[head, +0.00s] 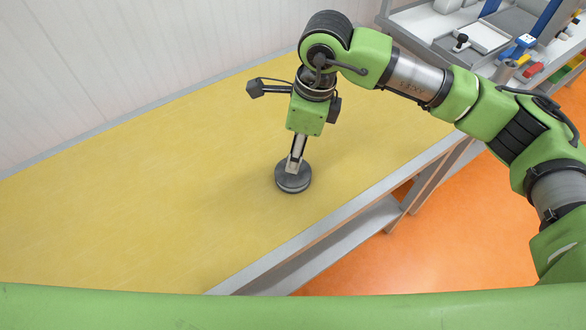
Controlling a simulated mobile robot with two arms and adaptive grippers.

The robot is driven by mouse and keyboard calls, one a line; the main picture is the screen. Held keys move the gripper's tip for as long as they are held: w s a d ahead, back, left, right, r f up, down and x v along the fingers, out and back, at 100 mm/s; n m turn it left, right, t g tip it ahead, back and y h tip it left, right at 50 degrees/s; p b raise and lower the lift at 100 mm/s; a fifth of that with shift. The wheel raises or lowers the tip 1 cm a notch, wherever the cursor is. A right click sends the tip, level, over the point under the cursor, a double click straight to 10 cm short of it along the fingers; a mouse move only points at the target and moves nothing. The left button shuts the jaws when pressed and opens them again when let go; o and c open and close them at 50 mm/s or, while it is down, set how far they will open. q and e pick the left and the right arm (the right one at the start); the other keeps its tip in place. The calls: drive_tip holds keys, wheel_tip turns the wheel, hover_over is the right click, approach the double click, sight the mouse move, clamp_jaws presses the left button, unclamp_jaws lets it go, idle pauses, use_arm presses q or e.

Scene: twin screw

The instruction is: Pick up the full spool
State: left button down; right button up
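A dark grey, round, flat spool (293,183) stands on the yellow table top, near the table's front edge. My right gripper (292,168) points down at it from above. The fingertips reach the middle of the spool's top and overlap it in the picture. The fingers are seen nearly edge-on, so whether they are open or shut on the spool is not clear. I cannot tell how full the spool is. My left gripper is out of view.
The yellow table (130,190) is bare around the spool, with wide free room to the left. A white wall runs behind it. At the top right a grey workbench (420,22) holds a tray and small blue, red and yellow parts. An orange floor lies at the right.

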drive_tip(key=shift+w+a+f+p, duration=0.1)
drive_tip(key=shift+a+f+p, duration=0.1)
drive_tip(key=shift+f, duration=0.45)
drive_tip(key=shift+s+a+f+p, duration=0.1)
drive_tip(key=shift+f+p, duration=0.15)
drive_tip(key=shift+f, duration=0.4)
drive_tip(key=shift+w+a+f+p, duration=0.1)
drive_tip(key=shift+f+p, duration=0.1)
drive_tip(key=shift+f, duration=0.45)
clamp_jaws()
drive_tip(key=shift+r, duration=0.15)
